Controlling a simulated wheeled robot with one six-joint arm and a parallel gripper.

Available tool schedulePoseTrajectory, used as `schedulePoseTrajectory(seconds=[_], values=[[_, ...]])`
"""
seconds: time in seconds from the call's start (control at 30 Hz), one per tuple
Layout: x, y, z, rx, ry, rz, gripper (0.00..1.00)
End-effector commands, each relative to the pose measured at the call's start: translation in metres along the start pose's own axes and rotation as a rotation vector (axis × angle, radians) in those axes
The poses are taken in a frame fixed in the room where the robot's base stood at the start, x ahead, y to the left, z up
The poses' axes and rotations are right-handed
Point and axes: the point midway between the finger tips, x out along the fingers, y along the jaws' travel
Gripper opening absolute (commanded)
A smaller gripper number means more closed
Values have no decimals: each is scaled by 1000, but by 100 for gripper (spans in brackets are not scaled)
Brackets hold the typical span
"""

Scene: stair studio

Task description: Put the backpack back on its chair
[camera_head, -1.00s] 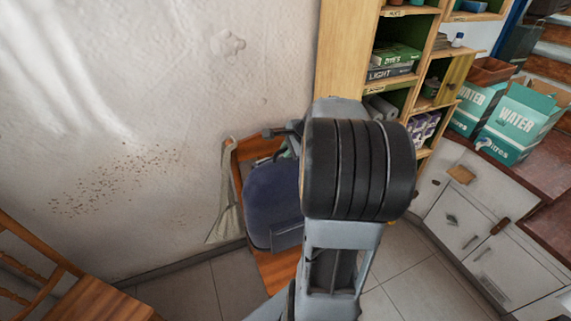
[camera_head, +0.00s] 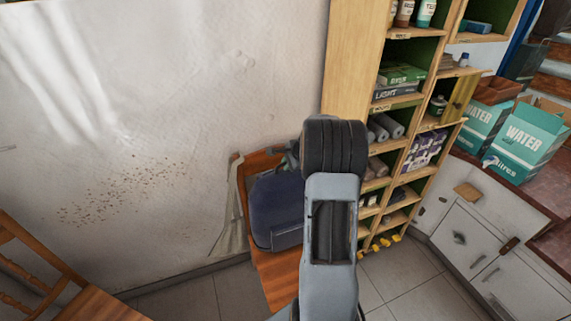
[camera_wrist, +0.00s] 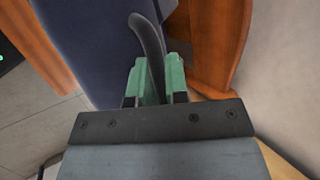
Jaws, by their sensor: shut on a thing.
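The navy backpack (camera_head: 272,208) is upright over the seat of an orange-brown wooden chair (camera_head: 276,275), in front of its backrest. I cannot tell whether its base touches the seat. In the wrist view the backpack (camera_wrist: 85,40) fills the upper left, and the chair's wood (camera_wrist: 215,40) is close at the right. My gripper (camera_wrist: 157,78) has green fingers shut on the backpack's dark curved handle (camera_wrist: 148,35). In the head view my arm hides the right side of the backpack and chair, and most of the gripper.
A pale cloth (camera_head: 228,225) hangs at the chair's left side by the wall. A tall shelf unit (camera_head: 345,70) stands close on the right. Another wooden chair (camera_head: 85,300) is at lower left. Water boxes (camera_head: 525,140) stand on a counter at right. Floor between the chairs is clear.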

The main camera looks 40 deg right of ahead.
Motion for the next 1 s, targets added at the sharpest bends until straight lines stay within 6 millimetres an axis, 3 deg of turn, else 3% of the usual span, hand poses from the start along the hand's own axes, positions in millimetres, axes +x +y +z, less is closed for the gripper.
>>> schedulePoseTrajectory(seconds=[0.13,0.4,0.73,0.77,1.0], values=[[6,-4,-3,-2,2,-5,0],[30,11,-9,0,1,-5,0],[32,12,-10,-2,2,-6,0],[33,14,-10,-1,1,-1,17],[33,14,-10,0,1,-1,40]])
